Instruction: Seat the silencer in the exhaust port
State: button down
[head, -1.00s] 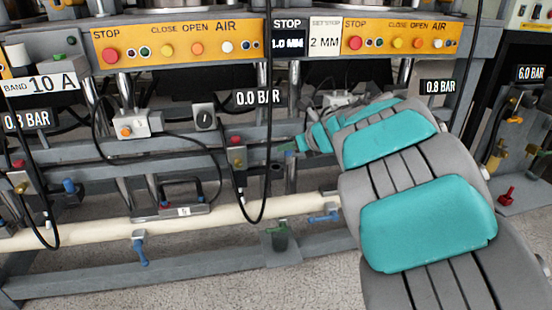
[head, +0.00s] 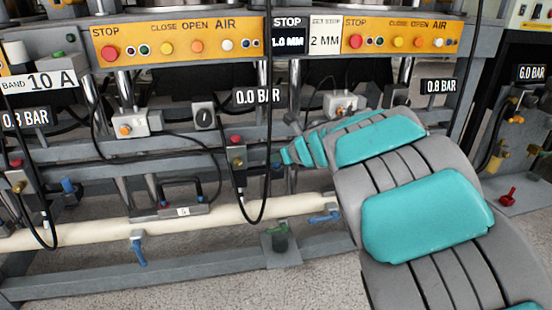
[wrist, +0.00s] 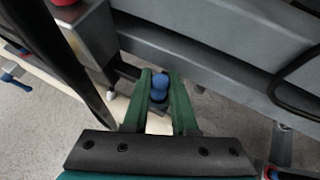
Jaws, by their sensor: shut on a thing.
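In the wrist view, my gripper (wrist: 161,88) has its two green fingers closed on a small blue rounded piece (wrist: 159,80), which I take to be the silencer. A dark part shows just below the blue. A grey valve block (wrist: 88,30) with a red button is at the upper left, apart from the fingers. In the head view that block (head: 237,157) has a red button and a brass fitting, and my wrist is just to its right. My fingertips and the silencer are too small to make out there. I cannot tell the exhaust port's opening.
A black cable (head: 262,185) hangs beside the block, and a dark cable crosses the left of the wrist view. A cream pipe (head: 105,229) with blue valve handles (head: 138,249) runs below. Grey frame rails (wrist: 225,70) lie close beyond the fingers. The floor in front is clear.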

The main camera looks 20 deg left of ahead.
jog(key=c, duration=1)
grip_release()
jog(key=shift+r+p, duration=0.2)
jog(key=shift+p, duration=0.1)
jog(key=v, duration=1.2)
